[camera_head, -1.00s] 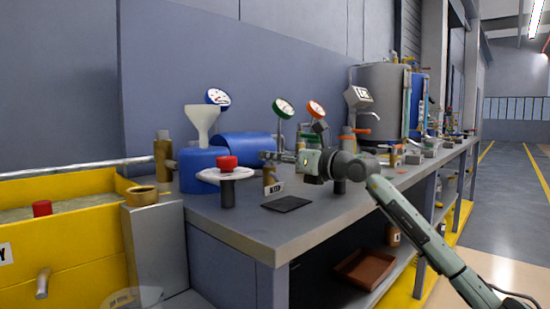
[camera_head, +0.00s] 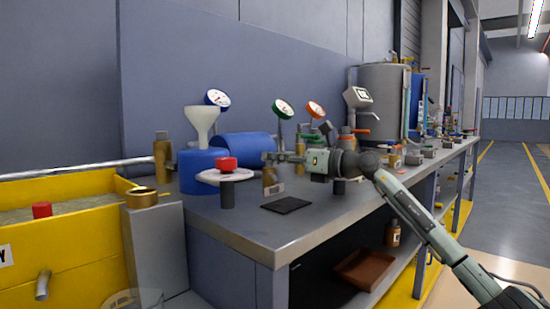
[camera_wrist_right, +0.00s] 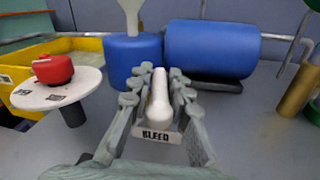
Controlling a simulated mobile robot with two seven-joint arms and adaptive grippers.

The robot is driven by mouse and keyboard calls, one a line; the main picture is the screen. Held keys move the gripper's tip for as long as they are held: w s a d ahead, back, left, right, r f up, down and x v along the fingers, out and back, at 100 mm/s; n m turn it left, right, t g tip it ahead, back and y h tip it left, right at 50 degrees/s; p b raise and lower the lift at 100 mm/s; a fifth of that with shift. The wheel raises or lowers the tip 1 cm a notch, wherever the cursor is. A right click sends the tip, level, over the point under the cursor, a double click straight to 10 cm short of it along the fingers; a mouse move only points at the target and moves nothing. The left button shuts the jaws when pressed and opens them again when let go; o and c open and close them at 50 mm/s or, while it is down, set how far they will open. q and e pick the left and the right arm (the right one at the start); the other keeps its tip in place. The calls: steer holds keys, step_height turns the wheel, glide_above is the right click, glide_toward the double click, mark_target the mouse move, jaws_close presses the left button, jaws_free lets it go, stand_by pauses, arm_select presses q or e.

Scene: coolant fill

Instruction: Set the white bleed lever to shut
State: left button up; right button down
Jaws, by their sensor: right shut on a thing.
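The white bleed lever (camera_wrist_right: 158,100) shows in the right wrist view between the two fingers, above a plate marked BLEED (camera_wrist_right: 157,136). My right gripper (camera_wrist_right: 154,78) is shut on the lever, with a finger along each side. In the head view, the right gripper (camera_head: 268,158) reaches left over the bench to the top of the brass bleed post (camera_head: 269,178). The lever itself is mostly hidden there by the fingers. My left gripper is not in view.
A round white plate with a red knob (camera_head: 227,164) stands left of the gripper. A blue tank with a white funnel (camera_head: 201,126) and a lying blue cylinder (camera_head: 245,147) are behind. A dark flat pad (camera_head: 287,204) lies in front.

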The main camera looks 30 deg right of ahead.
steer(key=shift+f+n+g+y, duration=0.1)
steer(key=shift+n+g+y, duration=0.35)
steer(key=shift+y, duration=0.25)
steer(key=shift+a, duration=0.1)
steer(key=c, duration=1.5)
jaws_free()
steer(key=shift+o, duration=0.2)
steer(key=shift+d, duration=0.2)
steer(key=shift+s+d, duration=0.2)
steer(key=shift+s, duration=0.1)
steer(key=v, duration=0.9)
steer(key=shift+s, duration=0.3)
steer(key=shift+v, duration=0.8)
